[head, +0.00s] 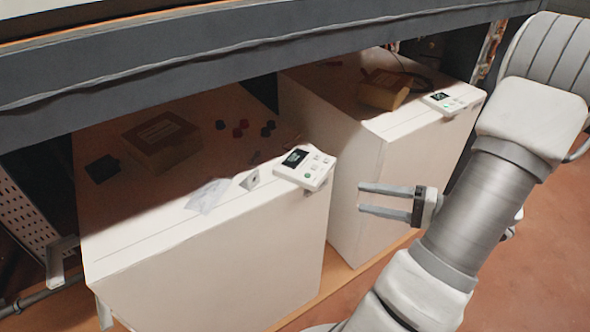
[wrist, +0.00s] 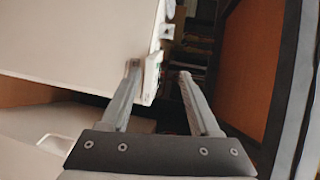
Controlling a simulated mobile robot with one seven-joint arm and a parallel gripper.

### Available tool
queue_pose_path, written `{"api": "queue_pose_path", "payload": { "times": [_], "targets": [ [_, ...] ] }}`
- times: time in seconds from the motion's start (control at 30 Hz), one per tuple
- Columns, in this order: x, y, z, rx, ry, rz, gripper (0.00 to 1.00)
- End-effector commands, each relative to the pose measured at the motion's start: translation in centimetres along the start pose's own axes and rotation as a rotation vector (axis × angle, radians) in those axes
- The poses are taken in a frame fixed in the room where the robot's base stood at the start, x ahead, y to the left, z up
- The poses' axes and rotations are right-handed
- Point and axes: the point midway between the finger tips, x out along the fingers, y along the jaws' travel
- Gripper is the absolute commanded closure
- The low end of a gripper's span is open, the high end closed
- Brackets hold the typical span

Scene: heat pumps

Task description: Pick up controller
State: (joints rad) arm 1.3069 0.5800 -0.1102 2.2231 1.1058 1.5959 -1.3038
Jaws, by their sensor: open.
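A white controller (head: 305,168) with a dark screen and small buttons sits at the front right corner of the top of the left white unit (head: 210,265). A second, similar controller (head: 443,103) sits on the right white unit (head: 350,175). My gripper (head: 361,198) is open and empty, to the right of and slightly below the nearer controller in the head view, fingers pointing left. In the wrist view, a pale narrow piece, apparently a controller's edge (wrist: 152,78), shows beside the left finger; whether they touch I cannot tell.
A dark shelf beam (head: 250,60) crosses above both units. On the left unit lie a cardboard box (head: 160,140), several small dark and red pieces, a paper sheet (head: 207,196) and a small folded card (head: 249,180). Another box (head: 384,90) is on the right unit. Reddish floor (head: 535,250) is open at right.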

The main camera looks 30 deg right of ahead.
Motion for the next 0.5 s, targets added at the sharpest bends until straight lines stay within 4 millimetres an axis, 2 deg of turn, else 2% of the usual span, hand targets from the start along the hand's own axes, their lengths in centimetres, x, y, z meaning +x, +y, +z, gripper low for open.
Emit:
{"api": "queue_pose_path", "payload": {
  "times": [0.03, 0.1, 0.3, 0.4, 0.5],
  "targets": [
    [-1.4, 2.0, -0.5, 0.023, 0.073, -0.044, 0.38],
    [-3.0, 3.4, -1.0, 0.033, 0.158, -0.094, 0.38],
    [-5.9, 5.5, -1.7, 0.042, 0.307, -0.170, 0.38],
    [-5.8, 5.6, -1.9, 0.041, 0.324, -0.180, 0.38],
    [-4.4, 5.4, -2.4, 0.040, 0.323, -0.181, 0.38]
  ]
}}
